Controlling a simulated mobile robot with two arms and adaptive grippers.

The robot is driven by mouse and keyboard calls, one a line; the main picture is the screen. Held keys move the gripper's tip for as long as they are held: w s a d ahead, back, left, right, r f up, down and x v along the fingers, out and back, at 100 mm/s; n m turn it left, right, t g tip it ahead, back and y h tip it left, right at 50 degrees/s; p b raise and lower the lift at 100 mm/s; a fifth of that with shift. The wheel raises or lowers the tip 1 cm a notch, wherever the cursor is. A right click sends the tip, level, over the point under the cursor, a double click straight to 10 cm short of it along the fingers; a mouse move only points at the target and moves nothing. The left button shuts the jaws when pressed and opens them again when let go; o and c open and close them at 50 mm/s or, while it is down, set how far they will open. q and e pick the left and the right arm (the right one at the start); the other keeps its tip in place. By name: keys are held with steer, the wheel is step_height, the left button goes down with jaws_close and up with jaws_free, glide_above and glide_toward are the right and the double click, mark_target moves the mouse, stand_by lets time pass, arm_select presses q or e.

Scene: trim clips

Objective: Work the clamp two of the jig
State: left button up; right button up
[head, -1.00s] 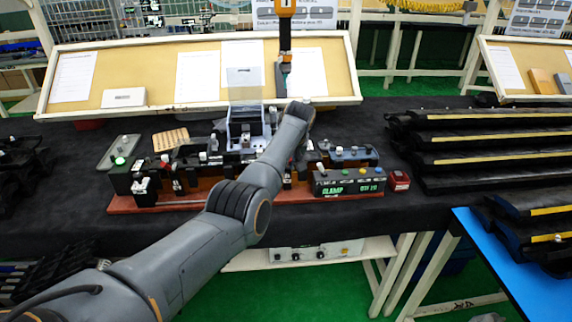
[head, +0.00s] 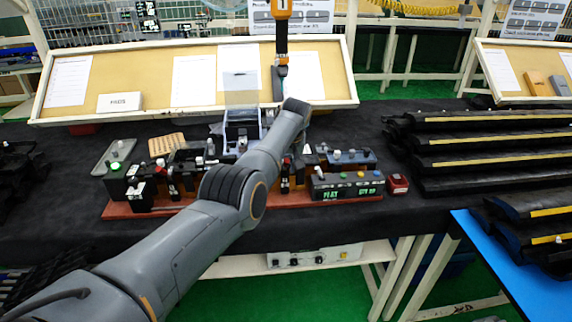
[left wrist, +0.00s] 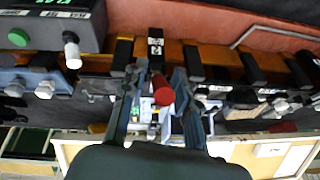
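The jig (head: 150,208) is a red-brown base with dark blocks and several small clamps on the table. In the left wrist view a clamp with a red-tipped handle (left wrist: 162,90) stands between the two fingers of my left gripper (left wrist: 157,76). The fingers are spread, with a gap visible on each side of the handle. A black-and-white tag (left wrist: 155,46) sits by this clamp; I cannot read its number surely. My right gripper is not in view.
A control box (head: 347,186) with a green-lit display and coloured buttons stands at the jig's right end. A small red box (head: 398,183) is beside it. Black trim strips (head: 480,137) lie stacked on the right. An orange-and-black tool (head: 282,38) hangs above the jig.

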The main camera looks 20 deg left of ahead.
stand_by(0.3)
arm_select(q)
steer(key=shift+d+r, duration=0.1)
steer(key=shift+r, duration=0.45)
steer(key=v, duration=1)
steer(key=shift+s+r, duration=0.2)
steer(key=shift+r, duration=0.15)
steer(key=shift+d+f, duration=0.1)
